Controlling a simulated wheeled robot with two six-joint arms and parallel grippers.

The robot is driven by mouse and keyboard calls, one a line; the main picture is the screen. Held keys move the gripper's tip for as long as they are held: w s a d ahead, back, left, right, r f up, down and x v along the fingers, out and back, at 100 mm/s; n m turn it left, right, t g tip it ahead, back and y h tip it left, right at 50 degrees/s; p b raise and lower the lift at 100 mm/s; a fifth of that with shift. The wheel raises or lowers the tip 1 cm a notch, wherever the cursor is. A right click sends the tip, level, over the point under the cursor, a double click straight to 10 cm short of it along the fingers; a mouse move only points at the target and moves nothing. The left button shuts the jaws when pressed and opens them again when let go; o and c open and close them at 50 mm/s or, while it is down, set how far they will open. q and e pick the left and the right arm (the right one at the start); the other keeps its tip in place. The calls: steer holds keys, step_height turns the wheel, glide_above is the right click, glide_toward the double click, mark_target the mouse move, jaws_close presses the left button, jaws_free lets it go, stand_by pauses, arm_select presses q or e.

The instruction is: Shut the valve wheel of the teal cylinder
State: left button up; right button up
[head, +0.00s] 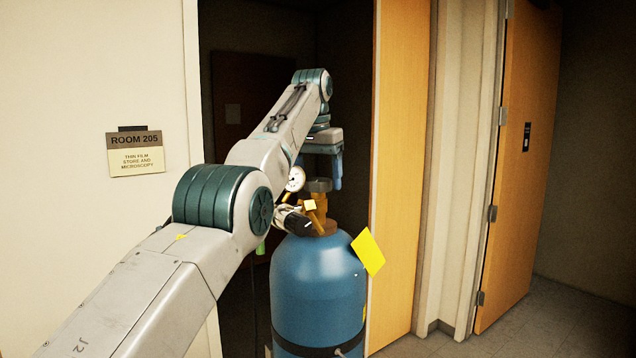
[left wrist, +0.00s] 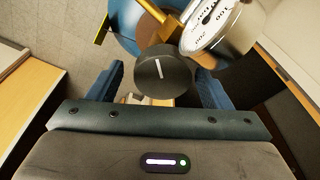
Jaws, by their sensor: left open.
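The teal cylinder (head: 318,285) stands upright in front of the doorway, with a brass valve (head: 318,208) on top. Its dark round valve wheel (head: 319,185) sits at the top of the valve. In the left wrist view the wheel (left wrist: 163,78) is dark with a short white line on its face. My left gripper (head: 322,172) is above the wheel, pointing down, open and holding nothing. In the left wrist view its two blue fingers lie on either side of the wheel, with gaps visible. My right gripper is not in view.
A pressure gauge (head: 295,179) and a regulator (head: 292,219) stick out to the left of the valve, close to my left arm. A yellow tag (head: 368,252) hangs at the cylinder's right shoulder. A wooden door (head: 405,170) stands close on the right.

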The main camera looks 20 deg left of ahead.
arm_select(q)
steer(key=shift+c, duration=0.2)
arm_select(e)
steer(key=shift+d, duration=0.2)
arm_select(q)
steer(key=shift+a, duration=0.15)
steer(key=c, duration=1.1)
steer(key=m, duration=0.2)
steer(key=shift+f+m, duration=0.15)
steer(key=shift+m, duration=0.25)
steer(key=shift+c, duration=0.2)
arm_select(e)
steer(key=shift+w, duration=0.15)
arm_select(q)
steer(key=o, duration=1.3)
steer(key=shift+s, duration=0.15)
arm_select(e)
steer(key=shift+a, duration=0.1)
